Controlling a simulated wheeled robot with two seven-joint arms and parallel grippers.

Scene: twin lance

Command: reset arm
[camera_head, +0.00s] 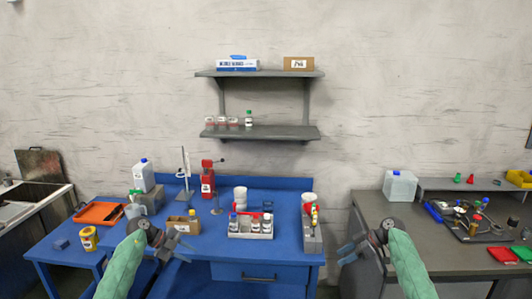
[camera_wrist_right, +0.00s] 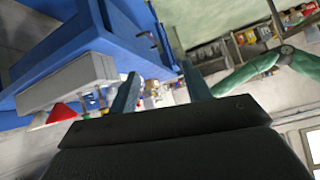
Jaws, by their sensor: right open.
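My left gripper (camera_head: 182,248) is over the front of the blue workbench (camera_head: 200,262). Its two fingers look spread apart, with nothing between them. My right gripper (camera_head: 346,251) is near the gap between the blue bench and the grey table (camera_head: 375,225). It is open and empty, and the right wrist view shows its two fingers (camera_wrist_right: 160,88) well apart. Both arms have green sleeves and come in from the bottom of the head view.
On the blue bench stand a white rack of bottles (camera_head: 250,236), a red device (camera_head: 208,180), an orange tray (camera_head: 99,213) and a yellow can (camera_head: 89,239). A black tray of small items (camera_head: 470,222) lies on the grey table. Two wall shelves (camera_head: 260,132) hang above.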

